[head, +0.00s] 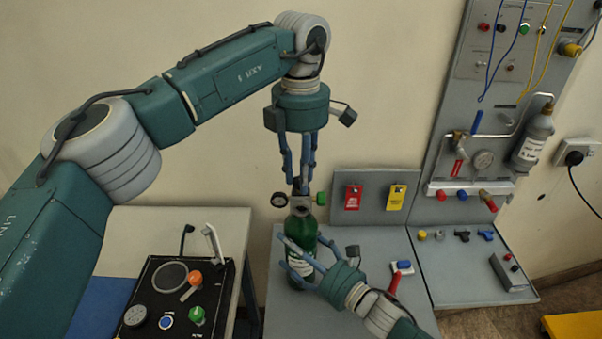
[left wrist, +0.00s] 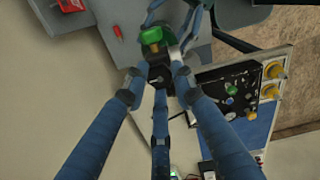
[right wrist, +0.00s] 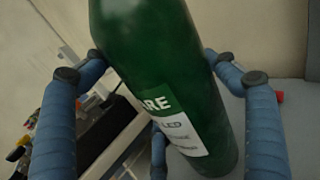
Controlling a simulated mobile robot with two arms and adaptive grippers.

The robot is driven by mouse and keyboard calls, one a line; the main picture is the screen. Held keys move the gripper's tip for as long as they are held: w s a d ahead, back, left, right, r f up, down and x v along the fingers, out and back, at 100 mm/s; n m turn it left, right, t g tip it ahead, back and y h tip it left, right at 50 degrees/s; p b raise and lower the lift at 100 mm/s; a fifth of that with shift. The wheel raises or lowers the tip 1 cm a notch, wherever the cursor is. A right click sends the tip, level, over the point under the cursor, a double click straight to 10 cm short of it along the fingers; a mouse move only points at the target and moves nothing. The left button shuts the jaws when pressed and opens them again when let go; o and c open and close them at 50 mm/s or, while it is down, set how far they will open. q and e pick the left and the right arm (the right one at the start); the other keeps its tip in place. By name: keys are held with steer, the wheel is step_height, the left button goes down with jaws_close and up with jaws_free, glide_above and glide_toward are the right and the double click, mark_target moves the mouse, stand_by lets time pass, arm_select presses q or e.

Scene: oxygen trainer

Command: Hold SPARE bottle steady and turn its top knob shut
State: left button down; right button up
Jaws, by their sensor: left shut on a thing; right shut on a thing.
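The green SPARE bottle (head: 302,228) stands upright on the grey bench, with a small gauge (head: 279,200) and a green knob (head: 321,198) at its neck. Its white label (right wrist: 178,128) shows in the right wrist view. My left gripper (head: 301,188) comes from above and is shut on the dark top knob, which its fingers mostly hide. In the left wrist view the fingertips (left wrist: 160,80) close round this dark part, beside the green knob (left wrist: 151,36). My right gripper (head: 300,258) is shut round the bottle's body from the front right.
A black panel (head: 150,290) with knobs and a lever stands at lower left. A grey backboard with red (head: 353,197) and yellow (head: 396,197) tags is behind the bottle. A red-handled tool (head: 393,285) lies to the right. A grey cylinder (head: 533,138) hangs on the wall panel.

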steer(key=shift+w+r, duration=0.1)
arm_select(q)
steer(key=c, duration=1.4)
jaws_free()
steer(key=shift+c, duration=0.2)
steer(key=shift+r, duration=0.1)
step_height(320, 180, up, 12)
arm_select(e)
steer(key=o, duration=1.8)
steer(key=shift+o, duration=0.2)
